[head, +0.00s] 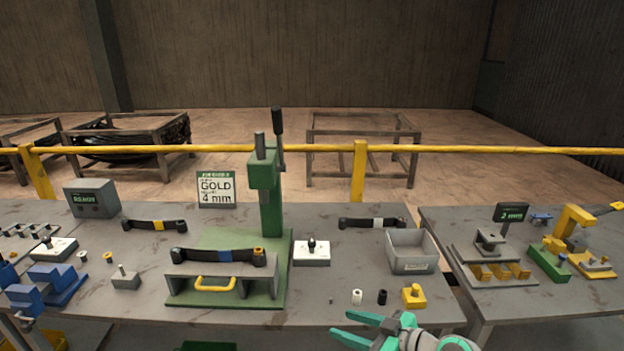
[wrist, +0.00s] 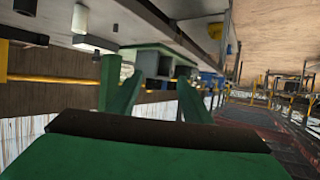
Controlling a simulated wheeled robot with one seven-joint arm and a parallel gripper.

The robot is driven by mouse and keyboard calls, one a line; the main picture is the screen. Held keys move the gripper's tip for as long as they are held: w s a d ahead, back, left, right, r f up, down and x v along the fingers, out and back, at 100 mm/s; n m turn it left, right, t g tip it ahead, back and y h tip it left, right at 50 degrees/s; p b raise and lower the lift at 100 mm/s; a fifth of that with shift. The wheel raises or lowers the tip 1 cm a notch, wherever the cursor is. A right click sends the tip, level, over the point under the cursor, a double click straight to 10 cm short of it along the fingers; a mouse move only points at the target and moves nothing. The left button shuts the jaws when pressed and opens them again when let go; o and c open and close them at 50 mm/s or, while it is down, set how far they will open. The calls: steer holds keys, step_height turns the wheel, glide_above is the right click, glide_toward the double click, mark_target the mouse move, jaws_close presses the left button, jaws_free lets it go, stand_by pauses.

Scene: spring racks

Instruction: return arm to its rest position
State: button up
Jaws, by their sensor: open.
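My gripper (head: 372,331) shows at the bottom of the head view, low at the front edge of the table (head: 250,320). Its teal fingers point left and stand apart with nothing between them. The rest of my arm is mostly out of the head view.
A yellow block (head: 413,296), a black cylinder (head: 382,297) and a white cylinder (head: 357,296) stand near the front edge. Behind are a grey bin (head: 410,252) and a green press (head: 264,190). A second table (head: 540,300) stands right, past a narrow gap.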

steer(key=s+a+f+m+t+h, duration=0.1)
steer(key=s+a+f+m+h, duration=0.15)
steer(key=f, duration=0.45)
steer(key=s+a+f+m+t+h, duration=0.1)
steer(key=a+f+m, duration=0.1)
steer(key=f+m, duration=0.35)
steer(key=s+f+m+t+h, duration=0.15)
steer(key=s+f+h, duration=0.35)
steer(key=s+f, duration=0.7)
steer(key=s+a+r+m+h, duration=0.2)
steer(key=s, duration=1)
steer(key=s+a+r+n+t, duration=0.1)
steer(key=s+a+r+t, duration=0.1)
steer(key=s+r, duration=0.9)
steer(key=shift+s+a+r+t, duration=0.25)
steer(key=shift+s+t, duration=0.4)
steer(key=shift+s, duration=0.3)
steer(key=shift+s, duration=0.1)
